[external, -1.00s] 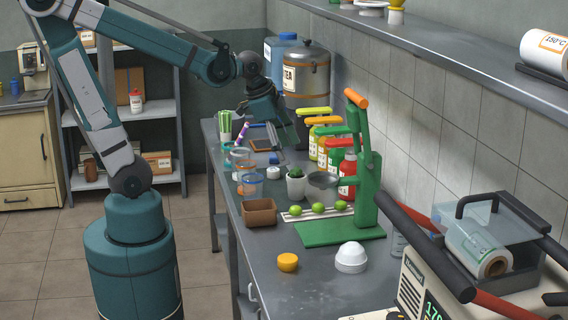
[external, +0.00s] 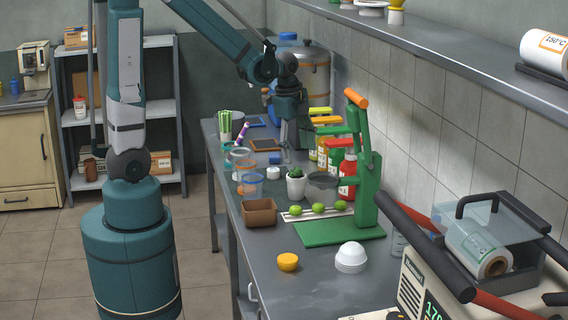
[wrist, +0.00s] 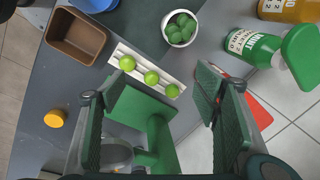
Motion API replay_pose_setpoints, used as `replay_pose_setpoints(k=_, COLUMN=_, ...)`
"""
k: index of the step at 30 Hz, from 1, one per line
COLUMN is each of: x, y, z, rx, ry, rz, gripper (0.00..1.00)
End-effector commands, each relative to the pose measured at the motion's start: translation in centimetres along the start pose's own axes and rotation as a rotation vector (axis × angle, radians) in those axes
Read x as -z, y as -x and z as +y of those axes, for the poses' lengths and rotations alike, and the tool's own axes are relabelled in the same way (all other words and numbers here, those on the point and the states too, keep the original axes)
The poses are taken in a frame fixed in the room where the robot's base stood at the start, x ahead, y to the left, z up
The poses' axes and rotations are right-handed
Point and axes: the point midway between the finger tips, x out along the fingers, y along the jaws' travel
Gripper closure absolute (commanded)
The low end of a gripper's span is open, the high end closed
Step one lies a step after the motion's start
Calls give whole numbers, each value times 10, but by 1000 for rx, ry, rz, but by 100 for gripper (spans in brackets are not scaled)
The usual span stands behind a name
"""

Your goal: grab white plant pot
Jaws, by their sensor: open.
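The white plant pot (external: 296,189) with a green plant in it stands upright on the grey counter, left of the green press. In the wrist view the white plant pot (wrist: 179,41) shows from above at the top centre, beyond the fingertips. My gripper (external: 294,154) points down behind the pot, higher than it and apart from it. In the wrist view my gripper (wrist: 160,88) has its two fingers wide apart, with nothing held between them.
The green press (external: 366,190) stands right of the pot. Limes (external: 318,208) lie on a white rack in front, and a brown box (external: 259,212) is at front left. Sauce bottles (external: 347,176) line the wall side. Clear cups (external: 250,184) stand left of the pot.

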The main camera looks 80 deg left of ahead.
Motion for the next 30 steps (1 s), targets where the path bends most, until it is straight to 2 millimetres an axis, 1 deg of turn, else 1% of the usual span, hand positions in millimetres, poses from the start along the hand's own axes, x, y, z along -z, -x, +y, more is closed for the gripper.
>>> replay_pose_setpoints(k=1, x=-4, y=-3, z=-7, rx=-10, ry=-19, rz=-5, gripper=38)
replay_pose_setpoints(k=3, x=-9, y=-10, z=-13, rx=-26, ry=-54, rz=-11, gripper=38)
replay_pose_setpoints(k=15, x=-42, y=-52, z=-41, rx=-120, ry=-249, rz=-27, gripper=38)
replay_pose_setpoints(k=21, x=-55, y=-68, z=-48, rx=-153, ry=-317, rz=-26, gripper=38)
replay_pose_setpoints(k=25, x=-58, y=-73, z=-50, rx=-163, ry=-338, rz=-25, gripper=38)
replay_pose_setpoints(k=30, x=-59, y=-74, z=-50, rx=-166, ry=-344, rz=-25, gripper=38)
